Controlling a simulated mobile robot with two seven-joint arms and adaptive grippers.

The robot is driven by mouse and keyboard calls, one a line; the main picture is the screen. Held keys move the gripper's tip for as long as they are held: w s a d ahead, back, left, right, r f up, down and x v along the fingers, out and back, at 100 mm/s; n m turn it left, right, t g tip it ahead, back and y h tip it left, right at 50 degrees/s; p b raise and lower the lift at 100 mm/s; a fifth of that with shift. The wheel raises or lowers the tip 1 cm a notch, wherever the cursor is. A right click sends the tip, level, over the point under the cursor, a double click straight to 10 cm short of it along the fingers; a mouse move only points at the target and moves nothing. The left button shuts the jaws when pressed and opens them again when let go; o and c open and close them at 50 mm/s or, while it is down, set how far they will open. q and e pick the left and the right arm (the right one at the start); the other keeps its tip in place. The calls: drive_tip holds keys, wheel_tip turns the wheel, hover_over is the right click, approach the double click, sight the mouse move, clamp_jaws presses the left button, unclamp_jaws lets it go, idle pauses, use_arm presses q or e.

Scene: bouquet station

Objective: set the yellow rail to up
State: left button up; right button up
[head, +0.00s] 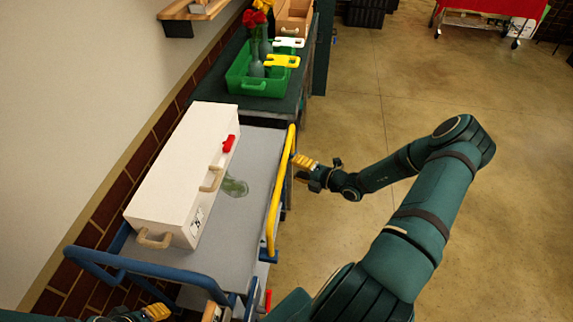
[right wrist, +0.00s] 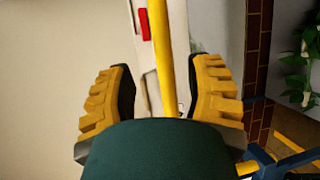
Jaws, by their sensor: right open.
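The yellow rail (head: 273,205) runs along the right long side of the grey-topped cart (head: 175,262) in the head view. I cannot tell for sure whether it stands up or hangs down. My right gripper (head: 304,165) is just right of the rail's far part, fingers towards it. In the right wrist view the fingers (right wrist: 163,78) are spread wide, and the yellow rail (right wrist: 161,45) passes through the gap between them. Nothing is gripped; contact is not clear. My left gripper (head: 150,314) shows only partly at the bottom left edge, its opening unclear.
A long white box (head: 178,165) with tan handles and a red latch (head: 228,144) stands on the cart. A greenish glassy thing (head: 235,187) lies beside it. A blue rail (head: 150,264) closes the cart's near end. A green crate (head: 243,84) stands beyond.

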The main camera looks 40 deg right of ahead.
drive_tip(key=v, duration=0.6)
drive_tip(key=shift+s, duration=0.1)
idle(0.5)
